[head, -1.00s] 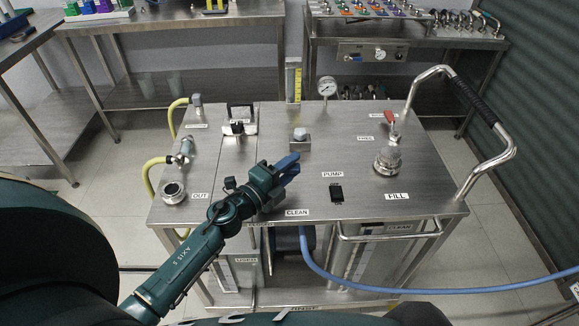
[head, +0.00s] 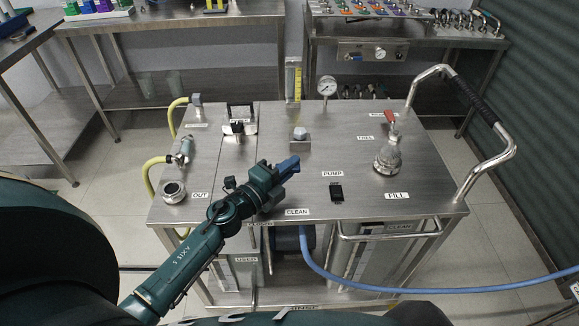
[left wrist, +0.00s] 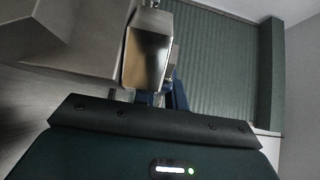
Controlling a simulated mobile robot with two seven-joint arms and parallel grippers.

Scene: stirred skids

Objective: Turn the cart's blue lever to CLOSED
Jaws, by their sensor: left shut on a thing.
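The blue lever (head: 288,166) stands near the front middle of the steel cart top (head: 240,195), just behind the CLEAN label (head: 297,212). My left gripper (head: 278,176) is shut on the lever, and the lever's blue end sticks out beyond the fingers to the upper right. In the left wrist view a narrow strip of the blue lever (left wrist: 179,96) shows past the dark palm edge. My right gripper is not in view.
A PUMP switch (head: 336,192) lies right of the lever. Yellow hoses (head: 155,168) run along the left side.

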